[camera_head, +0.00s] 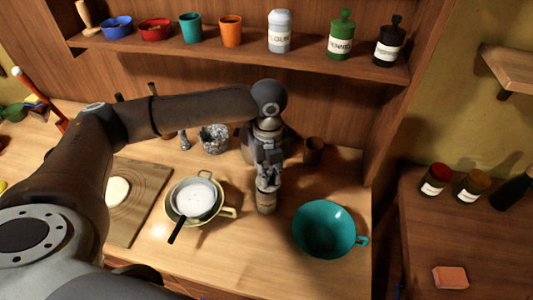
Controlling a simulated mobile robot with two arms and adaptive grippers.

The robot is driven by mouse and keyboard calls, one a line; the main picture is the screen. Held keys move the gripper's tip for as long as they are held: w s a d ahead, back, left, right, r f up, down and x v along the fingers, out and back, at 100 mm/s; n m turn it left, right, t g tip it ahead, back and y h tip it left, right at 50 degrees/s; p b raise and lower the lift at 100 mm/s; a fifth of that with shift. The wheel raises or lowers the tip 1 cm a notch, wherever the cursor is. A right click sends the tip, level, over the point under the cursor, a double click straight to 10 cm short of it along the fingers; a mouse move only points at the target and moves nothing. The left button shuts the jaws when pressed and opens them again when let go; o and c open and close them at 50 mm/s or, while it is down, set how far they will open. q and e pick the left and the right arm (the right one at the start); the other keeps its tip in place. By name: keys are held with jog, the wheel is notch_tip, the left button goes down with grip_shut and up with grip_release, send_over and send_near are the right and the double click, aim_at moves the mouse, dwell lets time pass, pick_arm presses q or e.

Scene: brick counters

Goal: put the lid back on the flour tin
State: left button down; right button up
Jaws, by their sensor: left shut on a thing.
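My left gripper (268,184) points down over the counter, shut at the top of a small brownish jar or tin with a pale label (266,201). The label is too small to read. I cannot tell whether the fingers hold a separate lid or the jar's own top, as they cover it. The jar looks upright. On the shelf, a pale grey canister (279,32) has a label that seems to end in "OUR"; its domed top looks closed. My right gripper is not in view.
A teal bowl (326,229) stands right of the jar. A pan of white stuff (195,199) with a black handle stands left, beside a cutting board (126,203). The shelf (225,49) overhangs at the back.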

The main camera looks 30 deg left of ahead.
pick_arm(q)
jog(key=m, duration=0.1)
jog(key=w+m+p, duration=0.1)
jog(key=a+r+m, duration=0.1)
jog(key=m, duration=0.1)
jog(key=shift+w+p, duration=0.3)
jog(key=shift+w+a+r+m, duration=0.1)
jog(key=shift+w+a+m, duration=0.15)
jog(key=shift+m, duration=1.05)
notch_tip(320, 180, down, 4)
jog(key=b, duration=0.5)
jog(key=shift+f, duration=0.25)
jog(key=shift+a+f, duration=0.1)
jog(key=shift+f, duration=0.85)
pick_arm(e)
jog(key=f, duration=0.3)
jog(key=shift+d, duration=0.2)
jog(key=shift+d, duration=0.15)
pick_arm(q)
jog(key=shift+p, duration=0.55)
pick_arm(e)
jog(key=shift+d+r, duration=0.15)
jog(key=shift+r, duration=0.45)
